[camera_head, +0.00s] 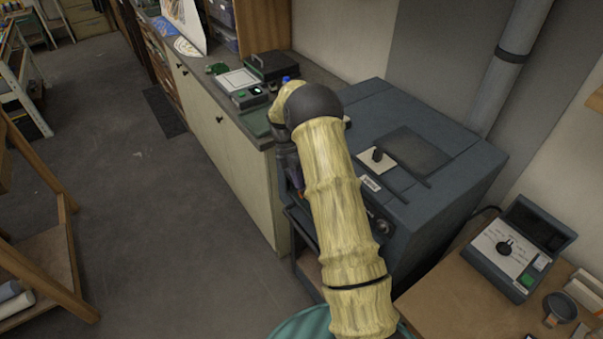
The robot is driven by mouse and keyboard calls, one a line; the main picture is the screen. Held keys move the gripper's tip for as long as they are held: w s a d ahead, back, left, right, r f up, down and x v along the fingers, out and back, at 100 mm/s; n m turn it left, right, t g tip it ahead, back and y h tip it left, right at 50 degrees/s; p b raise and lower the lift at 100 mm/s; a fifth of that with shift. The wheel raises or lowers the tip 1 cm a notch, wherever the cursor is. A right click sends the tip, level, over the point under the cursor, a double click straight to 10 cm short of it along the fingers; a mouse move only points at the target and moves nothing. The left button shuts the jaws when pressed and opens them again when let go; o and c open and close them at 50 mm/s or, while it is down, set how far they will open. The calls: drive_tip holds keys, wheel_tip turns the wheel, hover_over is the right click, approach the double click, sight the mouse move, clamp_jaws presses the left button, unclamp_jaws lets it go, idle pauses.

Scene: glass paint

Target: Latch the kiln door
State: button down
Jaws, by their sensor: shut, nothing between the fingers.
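The kiln is a blue-grey metal box (455,190) right of centre, on a low stand. Its top carries a pale plate with a black knob (377,155) and a small white label (371,183). Its front, facing lower left, is mostly hidden behind my arm; a dark round fitting (384,227) shows low on the right. I cannot make out the latch or whether the door is closed. My gripper (297,186) points down at the kiln's front left edge, partly hidden by my arm. It is shut and empty; I cannot tell whether it touches the door.
A counter with pale cabinets (222,135) adjoins the kiln's left side, with a small device (243,86) on top. A wooden table (460,305) at lower right holds a control box with a dial (506,247) and a dark cup (560,308). The floor at left centre is clear.

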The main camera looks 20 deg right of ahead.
drive_tip(key=shift+f, duration=0.1)
idle(0.5)
drive_tip(key=w+a+r, duration=0.2)
drive_tip(key=w+r, duration=0.6)
drive_tip(key=w, duration=0.3)
drive_tip(key=shift+a+p, duration=0.25)
drive_tip(key=shift+p, duration=0.15)
idle(0.4)
drive_tip(key=shift+r, duration=0.2)
idle(0.4)
